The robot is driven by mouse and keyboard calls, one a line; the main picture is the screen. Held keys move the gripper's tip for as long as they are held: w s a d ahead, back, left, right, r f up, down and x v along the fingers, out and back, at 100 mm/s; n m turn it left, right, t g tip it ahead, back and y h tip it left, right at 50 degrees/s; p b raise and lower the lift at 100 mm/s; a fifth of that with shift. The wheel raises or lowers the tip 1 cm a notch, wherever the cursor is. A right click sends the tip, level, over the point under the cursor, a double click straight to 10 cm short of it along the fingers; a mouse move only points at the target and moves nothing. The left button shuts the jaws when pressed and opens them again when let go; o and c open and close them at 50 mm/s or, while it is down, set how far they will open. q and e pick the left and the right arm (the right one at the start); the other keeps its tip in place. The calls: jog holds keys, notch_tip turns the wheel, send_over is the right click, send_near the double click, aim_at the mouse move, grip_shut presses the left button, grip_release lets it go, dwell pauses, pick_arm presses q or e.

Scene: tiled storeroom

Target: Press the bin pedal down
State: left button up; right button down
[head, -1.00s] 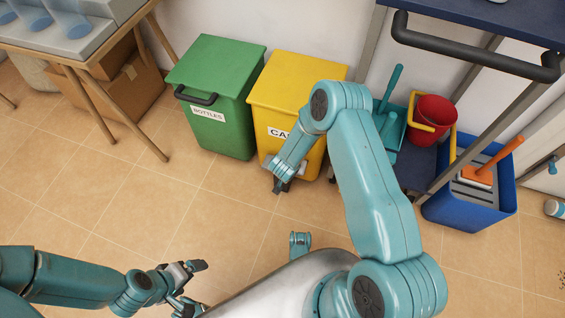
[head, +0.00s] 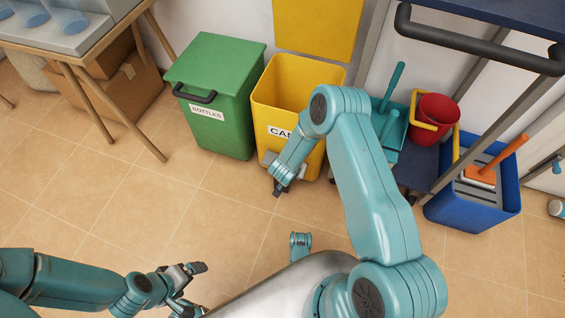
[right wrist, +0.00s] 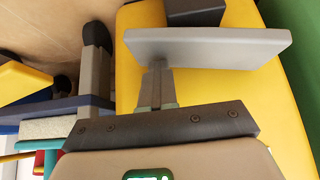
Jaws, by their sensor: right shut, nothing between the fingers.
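The yellow bin (head: 308,150), labelled with text starting "CA", stands by the wall. Its yellow lid (head: 318,28) is raised upright behind it, and the bin's inside shows. My right gripper (head: 280,189) is shut and empty, pointing down low at the bin's front near the floor. The right wrist view shows the bin's yellow front wall (right wrist: 225,100) close ahead.
A green bottles bin (head: 222,85) stands close on the left. On the right is a trolley with a black handle (head: 470,50), a red bucket (head: 437,108) and a blue tub (head: 470,212). A wooden table (head: 75,62) is at the upper left. The tiled floor in front is clear.

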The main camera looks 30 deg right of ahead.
pick_arm(q)
jog(key=shift+r+p, duration=2.25)
jog(key=shift+r, duration=0.05)
pick_arm(e)
jog(key=s+a+r, duration=0.4)
jog(key=shift+a, duration=0.3)
notch_tip(320, 180, up, 4)
jog(key=r+n+t+y, duration=0.1)
jog(key=s+a+r+n+g+y+p, duration=0.1)
jog(key=s+a+r+n+g+y, duration=0.2)
jog(key=s+a, duration=0.45)
jog(key=s+a+r+n+g+y+p, duration=0.1)
jog(key=s+a+r+n+g+y, duration=0.1)
jog(key=s+a+n+y, duration=0.5)
pick_arm(q)
notch_tip(320, 180, up, 32)
jog(key=s+d+g+p, duration=0.1)
jog(key=s+p, duration=0.1)
jog(key=p, duration=2.8)
jog(key=shift+s+d+m+p, duration=0.2)
jog(key=shift+d+m+p, duration=0.1)
jog(key=shift+p, duration=0.1)
pick_arm(e)
notch_tip(320, 180, up, 30)
jog(key=s+m+h, duration=0.1)
jog(key=s+m, duration=0.1)
jog(key=m, duration=0.1)
jog(key=shift+s+d+r+h, duration=0.15)
jog(key=shift+s+r+h, duration=0.1)
jog(key=shift+s+h, duration=0.1)
